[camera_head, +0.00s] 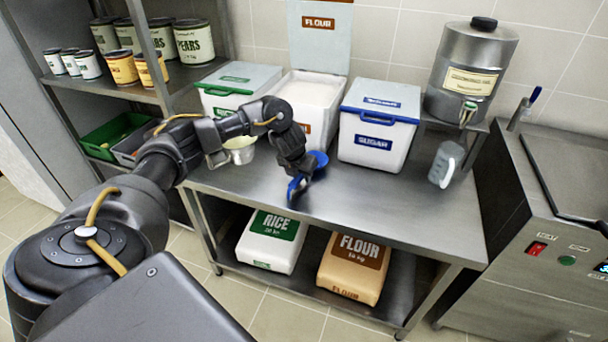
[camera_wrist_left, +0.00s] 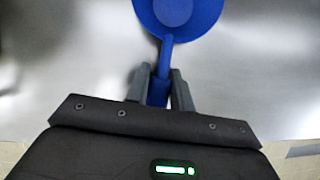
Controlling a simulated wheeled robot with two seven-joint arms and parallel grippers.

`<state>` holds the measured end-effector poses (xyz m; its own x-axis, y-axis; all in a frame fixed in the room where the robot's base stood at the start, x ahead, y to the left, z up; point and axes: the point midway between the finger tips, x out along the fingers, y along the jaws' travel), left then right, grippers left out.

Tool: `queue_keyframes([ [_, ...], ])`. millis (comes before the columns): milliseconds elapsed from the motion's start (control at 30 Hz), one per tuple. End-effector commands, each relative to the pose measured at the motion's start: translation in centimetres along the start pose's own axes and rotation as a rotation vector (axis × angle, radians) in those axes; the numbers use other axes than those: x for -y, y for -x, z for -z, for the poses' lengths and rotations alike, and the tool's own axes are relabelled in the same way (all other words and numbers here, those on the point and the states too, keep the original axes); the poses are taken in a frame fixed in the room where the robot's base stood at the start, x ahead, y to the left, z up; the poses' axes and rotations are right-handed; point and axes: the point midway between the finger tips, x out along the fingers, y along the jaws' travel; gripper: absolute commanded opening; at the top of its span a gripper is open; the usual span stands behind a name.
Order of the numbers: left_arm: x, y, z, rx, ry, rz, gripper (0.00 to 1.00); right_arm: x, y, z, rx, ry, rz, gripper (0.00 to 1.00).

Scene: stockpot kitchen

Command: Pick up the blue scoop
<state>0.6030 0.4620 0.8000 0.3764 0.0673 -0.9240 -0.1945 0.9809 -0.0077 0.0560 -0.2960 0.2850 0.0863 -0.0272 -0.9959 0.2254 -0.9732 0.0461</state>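The blue scoop (camera_head: 319,161) is above the front part of the steel table, its round bowl toward the back and its handle toward the front edge. In the left wrist view its bowl (camera_wrist_left: 176,14) is at the top and its handle runs down between the fingers. My left gripper (camera_head: 297,178) reaches down over the scoop and hides part of it. In the wrist view the left gripper (camera_wrist_left: 160,76) has a finger close against each side of the handle and looks shut on it. Whether the scoop touches the table is unclear. My right gripper is not in view.
Behind stand an open flour bin (camera_head: 308,95), a blue-lidded sugar bin (camera_head: 374,142) and a green-lidded bin (camera_head: 232,78). A clear jug (camera_head: 445,165) and dispenser (camera_head: 470,75) are right. The table's front right is clear.

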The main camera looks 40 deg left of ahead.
Motion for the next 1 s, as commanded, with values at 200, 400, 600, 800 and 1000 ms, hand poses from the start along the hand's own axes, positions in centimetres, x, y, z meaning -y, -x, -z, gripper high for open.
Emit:
queue_keyframes([
  [200,0.0,-0.5,0.2,0.001,0.001,0.0,0.0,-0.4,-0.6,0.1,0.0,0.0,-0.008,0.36],
  [400,0.0,-0.4,0.1,0.001,0.0,0.0,0.0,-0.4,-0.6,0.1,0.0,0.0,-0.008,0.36],
  [600,0.0,0.8,-0.5,0.004,0.001,0.0,0.0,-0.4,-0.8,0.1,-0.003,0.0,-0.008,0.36],
  [800,-1.0,4.2,-0.8,0.004,0.0,-0.001,0.0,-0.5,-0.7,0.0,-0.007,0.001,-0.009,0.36],
  [1000,-3.5,10.1,-0.1,0.006,0.0,-0.003,0.0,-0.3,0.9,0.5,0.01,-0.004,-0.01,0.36],
])
